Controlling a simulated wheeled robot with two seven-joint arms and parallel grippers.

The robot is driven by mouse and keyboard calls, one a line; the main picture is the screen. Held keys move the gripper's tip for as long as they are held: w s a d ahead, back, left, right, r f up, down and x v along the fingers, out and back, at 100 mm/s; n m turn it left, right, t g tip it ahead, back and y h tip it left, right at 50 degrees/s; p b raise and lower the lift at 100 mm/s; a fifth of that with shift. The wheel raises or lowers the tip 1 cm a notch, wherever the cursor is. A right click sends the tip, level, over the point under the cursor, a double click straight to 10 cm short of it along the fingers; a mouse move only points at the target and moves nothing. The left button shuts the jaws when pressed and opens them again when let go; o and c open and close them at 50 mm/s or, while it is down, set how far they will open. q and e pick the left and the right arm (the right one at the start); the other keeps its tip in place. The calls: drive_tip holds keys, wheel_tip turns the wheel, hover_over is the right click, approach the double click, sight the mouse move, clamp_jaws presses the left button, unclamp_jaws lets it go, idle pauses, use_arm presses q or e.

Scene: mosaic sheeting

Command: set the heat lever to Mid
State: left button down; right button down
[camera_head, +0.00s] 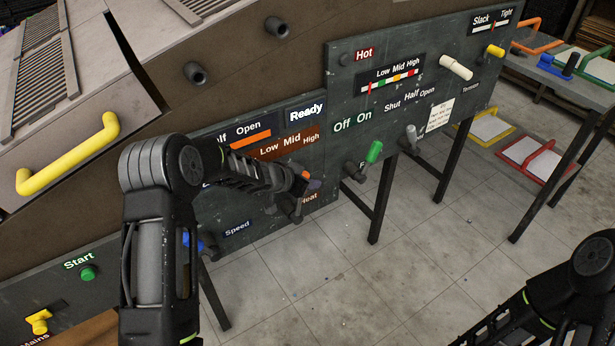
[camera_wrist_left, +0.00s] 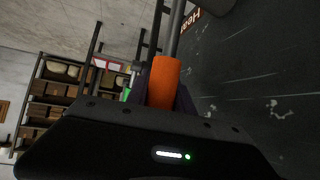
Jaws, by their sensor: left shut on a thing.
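The heat lever's orange handle (camera_head: 305,175) shows at the tip of my left gripper (camera_head: 292,187), beside the dark panel. In the left wrist view the orange handle (camera_wrist_left: 163,82) stands between the dark fingers, which are shut on it, and its grey rod runs upward from it. The Low Mid High label (camera_head: 290,143) is just above the gripper, and the Heat label (camera_head: 309,197) is just below right. My left arm and hand cover part of the panel there, so I cannot tell exactly which mark the lever is at. The right gripper's fingertips are not in view.
A green-handled lever (camera_head: 374,152) and a grey-handled lever (camera_head: 411,136) stand to the right on the panel. A blue knob (camera_head: 194,241) is lower left near the Speed label. A Hot gauge (camera_head: 391,76) is above. The tiled floor (camera_head: 330,275) in front is open.

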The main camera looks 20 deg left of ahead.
use_arm(q)
drive_tip(key=c, duration=1.1)
unclamp_jaws()
drive_tip(key=v, duration=0.7)
drive_tip(key=shift+s+r, duration=0.2)
drive_tip(key=shift+s, duration=0.1)
drive_tip(key=shift+s+a, duration=0.1)
drive_tip(key=shift+a, duration=0.05)
